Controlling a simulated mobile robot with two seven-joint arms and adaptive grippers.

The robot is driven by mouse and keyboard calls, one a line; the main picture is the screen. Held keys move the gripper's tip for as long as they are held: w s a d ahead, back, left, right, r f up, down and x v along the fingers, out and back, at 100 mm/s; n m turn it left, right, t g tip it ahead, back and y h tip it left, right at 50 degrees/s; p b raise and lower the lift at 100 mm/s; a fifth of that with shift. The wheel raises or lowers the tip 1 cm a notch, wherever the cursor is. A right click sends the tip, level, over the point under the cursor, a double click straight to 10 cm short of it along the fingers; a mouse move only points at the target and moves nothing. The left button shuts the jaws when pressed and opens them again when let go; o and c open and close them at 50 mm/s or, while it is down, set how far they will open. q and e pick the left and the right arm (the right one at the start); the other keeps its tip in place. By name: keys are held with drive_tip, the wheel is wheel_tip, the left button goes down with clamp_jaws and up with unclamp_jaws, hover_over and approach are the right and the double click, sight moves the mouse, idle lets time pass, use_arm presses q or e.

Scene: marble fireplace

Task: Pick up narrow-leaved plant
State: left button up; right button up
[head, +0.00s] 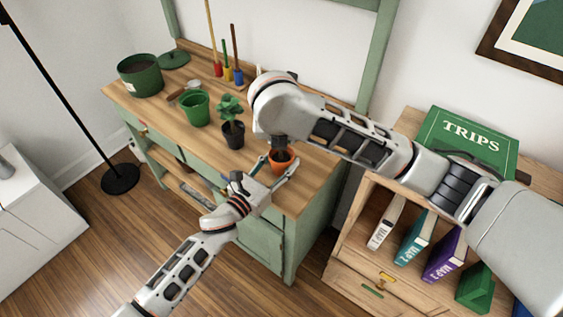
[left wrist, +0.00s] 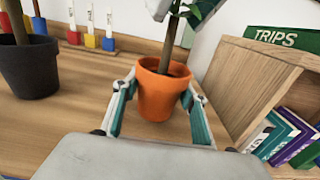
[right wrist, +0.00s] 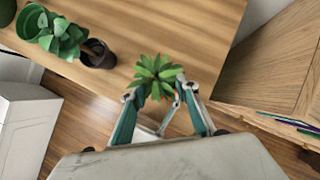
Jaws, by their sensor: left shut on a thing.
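The narrow-leaved plant stands upright in an orange pot (head: 280,161) at the near right end of the wooden workbench (head: 178,118). Its pointed green leaves (right wrist: 154,74) show from above in the right wrist view; my right arm hides them in the head view. My left gripper (left wrist: 163,88) is shut on the orange pot (left wrist: 160,97), one finger on each side. My right gripper (right wrist: 158,93) points down above the plant, fingers apart, with the leaves showing between and beyond the fingertips. In the head view it is mostly hidden behind my own arm.
A broad-leaved plant in a black pot (head: 233,140) stands left of the orange pot. Green pots (head: 195,109) and coloured tools (head: 227,74) are farther back. A bookshelf with the TRIPS book (head: 468,143) stands close on the right.

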clamp_jaws()
drive_tip(key=shift+r, duration=0.1)
wheel_tip(320, 180, up, 10)
idle(0.3)
use_arm(q)
drive_tip(key=o, duration=1.1)
drive_tip(key=shift+o, duration=0.2)
drive_tip(key=v, duration=1.2)
